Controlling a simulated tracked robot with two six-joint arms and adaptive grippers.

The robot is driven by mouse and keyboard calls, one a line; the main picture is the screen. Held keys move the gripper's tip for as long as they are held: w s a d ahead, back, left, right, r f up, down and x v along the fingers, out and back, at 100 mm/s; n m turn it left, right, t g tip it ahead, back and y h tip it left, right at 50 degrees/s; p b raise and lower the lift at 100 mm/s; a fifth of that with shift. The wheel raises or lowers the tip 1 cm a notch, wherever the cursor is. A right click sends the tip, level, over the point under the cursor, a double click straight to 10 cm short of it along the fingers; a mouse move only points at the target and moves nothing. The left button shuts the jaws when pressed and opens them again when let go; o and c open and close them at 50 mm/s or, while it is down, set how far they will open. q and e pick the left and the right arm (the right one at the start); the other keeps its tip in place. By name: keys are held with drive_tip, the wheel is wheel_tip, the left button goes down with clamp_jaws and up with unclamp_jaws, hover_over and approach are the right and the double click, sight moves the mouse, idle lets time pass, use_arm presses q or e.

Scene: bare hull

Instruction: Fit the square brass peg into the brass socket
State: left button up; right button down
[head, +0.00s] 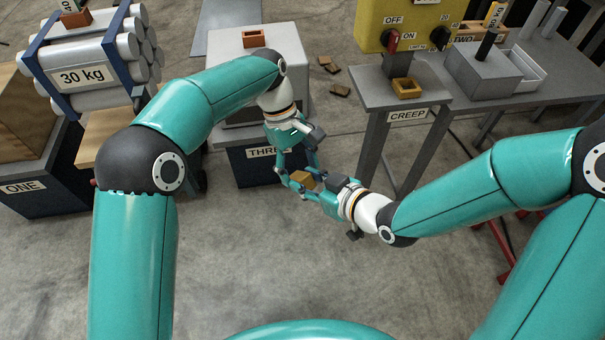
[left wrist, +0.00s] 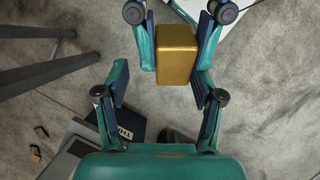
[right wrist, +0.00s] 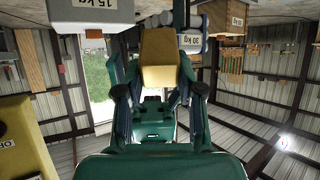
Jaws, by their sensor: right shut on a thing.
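The square brass peg (head: 307,183) is a gold block held in the air between my two grippers, above the floor. My right gripper (head: 314,186) is shut on it; the peg also shows between its fingers in the right wrist view (right wrist: 160,58). My left gripper (head: 298,170) is open, its fingers spread around the near end of the peg in the left wrist view (left wrist: 177,55). Whether its right finger touches the peg I cannot tell. The brass socket (head: 407,88) is a square frame on the grey table marked CREEP (head: 366,100), its opening facing up.
A switch with a red handle (head: 393,40) stands behind the socket. A grey block (head: 482,75) and tray are on the bench at right. A pale grey box with a copper-coloured square (head: 253,38) stands behind my left gripper. Brown scraps (head: 340,90) lie on the floor.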

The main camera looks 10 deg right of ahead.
use_arm(q)
drive_tip(key=shift+x, duration=1.2)
drive_tip(key=shift+c, duration=0.4)
drive_tip(key=shift+w+d, duration=0.1)
drive_tip(key=shift+d, duration=0.1)
clamp_jaws()
use_arm(e)
drive_tip(key=shift+s+a, duration=0.1)
drive_tip(key=shift+a, duration=0.05)
drive_tip(key=c, duration=0.7)
unclamp_jaws()
drive_tip(key=shift+o, duration=0.2)
use_arm(q)
drive_tip(key=shift+a, duration=0.2)
